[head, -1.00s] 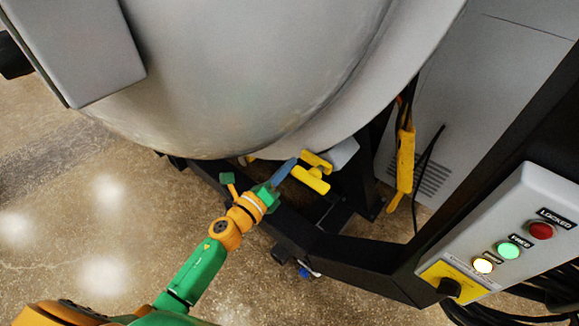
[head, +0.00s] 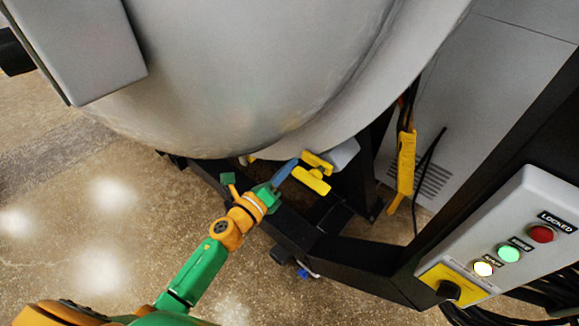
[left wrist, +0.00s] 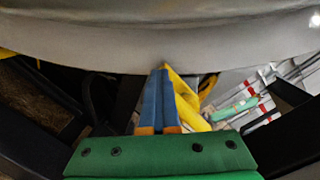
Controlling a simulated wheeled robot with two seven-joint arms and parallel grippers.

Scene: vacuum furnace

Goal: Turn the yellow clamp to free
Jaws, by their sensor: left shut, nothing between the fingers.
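The yellow clamp (head: 312,180) sits under the lower rim of the big grey furnace vessel, near the middle of the head view. Its crossbar and a second yellow piece show beside a grey block. My left gripper (head: 287,171) reaches up from the lower left, and its blue fingers lie just left of the clamp. In the left wrist view the fingers (left wrist: 161,100) are together with nothing between them, and the yellow clamp (left wrist: 186,103) is close on their right. I cannot tell whether they touch it. My right gripper is out of view.
The furnace vessel (head: 250,80) overhangs the clamp. A black frame (head: 350,250) runs below and right of it. A control box (head: 510,235) at the right has red, green and lit white lamps. A yellow pendant (head: 405,160) hangs behind. Open floor lies at left.

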